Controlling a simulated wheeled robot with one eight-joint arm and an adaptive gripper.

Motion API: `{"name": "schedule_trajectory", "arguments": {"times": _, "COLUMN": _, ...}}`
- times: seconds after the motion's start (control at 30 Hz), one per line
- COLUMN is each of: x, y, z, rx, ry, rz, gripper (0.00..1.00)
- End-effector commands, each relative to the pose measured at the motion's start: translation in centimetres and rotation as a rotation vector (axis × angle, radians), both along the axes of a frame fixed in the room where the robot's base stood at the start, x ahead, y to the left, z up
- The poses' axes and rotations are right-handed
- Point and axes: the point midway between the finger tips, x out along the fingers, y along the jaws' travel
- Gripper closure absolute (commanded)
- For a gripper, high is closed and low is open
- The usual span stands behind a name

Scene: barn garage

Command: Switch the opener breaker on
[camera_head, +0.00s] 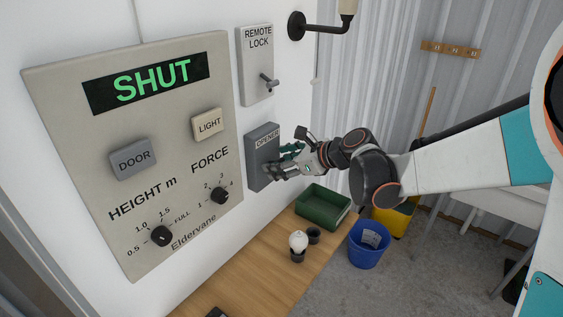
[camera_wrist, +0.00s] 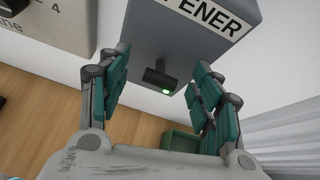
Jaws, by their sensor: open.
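The opener breaker is a grey box labelled OPENER (camera_head: 263,150) on the white wall, right of the large control panel. In the wrist view the box (camera_wrist: 185,30) fills the top middle, with a dark toggle (camera_wrist: 157,78) low on its face and a small lit green spot at the toggle's end. My gripper (camera_head: 285,160) is at the box's front. In the wrist view my gripper (camera_wrist: 160,90) is open, its teal-padded fingers on either side of the toggle with gaps to it. In the head view the toggle is hidden behind my gripper.
The control panel (camera_head: 75,110) shows SHUT in green. A REMOTE LOCK box (camera_head: 256,65) with a key lever is above the breaker. Below are a wooden bench (camera_head: 235,285), a green bin (camera_head: 323,207) and a light bulb (camera_head: 298,241). A blue bucket (camera_head: 368,245) stands on the floor.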

Motion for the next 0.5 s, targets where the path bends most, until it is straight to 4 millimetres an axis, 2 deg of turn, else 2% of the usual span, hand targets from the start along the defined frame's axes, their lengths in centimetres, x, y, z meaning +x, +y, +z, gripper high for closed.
{"name": "schedule_trajectory", "arguments": {"times": 0.17, "x": -0.6, "y": -0.8, "z": 0.5, "rx": 0.000, "ry": 0.000, "rz": -0.001, "gripper": 0.41}}
{"name": "schedule_trajectory", "arguments": {"times": 0.5, "x": -4.1, "y": -5.3, "z": 3.6, "rx": 0.000, "ry": 0.000, "rz": -0.004, "gripper": 0.41}}
